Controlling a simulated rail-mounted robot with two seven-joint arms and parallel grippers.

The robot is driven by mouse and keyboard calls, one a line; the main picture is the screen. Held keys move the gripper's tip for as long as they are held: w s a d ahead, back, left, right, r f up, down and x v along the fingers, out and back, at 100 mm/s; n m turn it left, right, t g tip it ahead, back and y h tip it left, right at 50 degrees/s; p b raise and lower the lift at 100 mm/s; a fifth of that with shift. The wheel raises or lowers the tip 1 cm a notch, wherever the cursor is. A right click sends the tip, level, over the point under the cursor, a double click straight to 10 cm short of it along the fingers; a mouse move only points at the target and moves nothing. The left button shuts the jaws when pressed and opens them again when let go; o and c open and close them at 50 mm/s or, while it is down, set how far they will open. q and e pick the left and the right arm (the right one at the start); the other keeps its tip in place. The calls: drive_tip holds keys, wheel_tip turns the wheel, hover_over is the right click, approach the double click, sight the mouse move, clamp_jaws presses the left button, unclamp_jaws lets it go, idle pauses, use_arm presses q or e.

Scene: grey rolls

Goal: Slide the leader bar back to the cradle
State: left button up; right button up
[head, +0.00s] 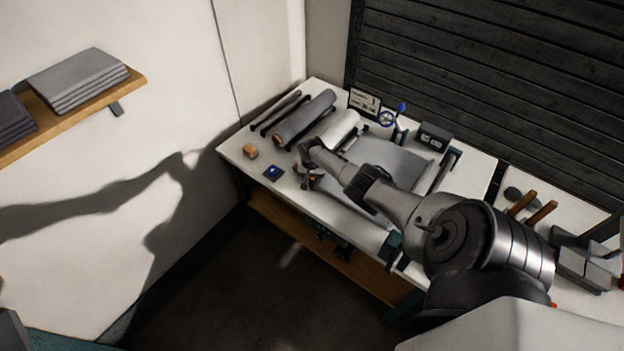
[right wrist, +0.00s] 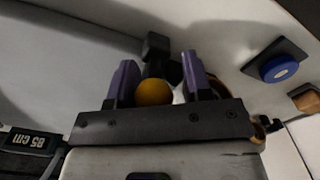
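My right gripper (head: 308,180) is low over the left part of the worktable, beside the grey sheet (head: 385,160). In the right wrist view its two purple fingers (right wrist: 156,85) stand apart on either side of a round orange knob (right wrist: 154,93). A gap shows between the knob and the right finger. A dark post or bar end (right wrist: 157,50) rises behind the knob; it may belong to the leader bar, most of which is hidden by my arm. A pale roll (head: 338,130) lies at the sheet's left end; I cannot tell which part is the cradle. My left gripper is out of view.
A dark grey roll (head: 305,117) and thin black rods lie at the table's left end. A blue button (head: 273,172) and a wooden block (head: 250,151) sit near the front left. A blue handwheel (head: 388,118) and a small readout box (head: 433,136) stand at the back.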

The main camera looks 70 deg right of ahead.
drive_tip(key=shift+o, duration=1)
wheel_tip(320, 180, up, 6)
drive_tip(key=p, duration=0.3)
wheel_tip(320, 180, up, 6)
drive_tip(key=shift+r+p, duration=0.2)
drive_tip(key=shift+p, duration=0.55)
drive_tip(key=shift+r, duration=0.7)
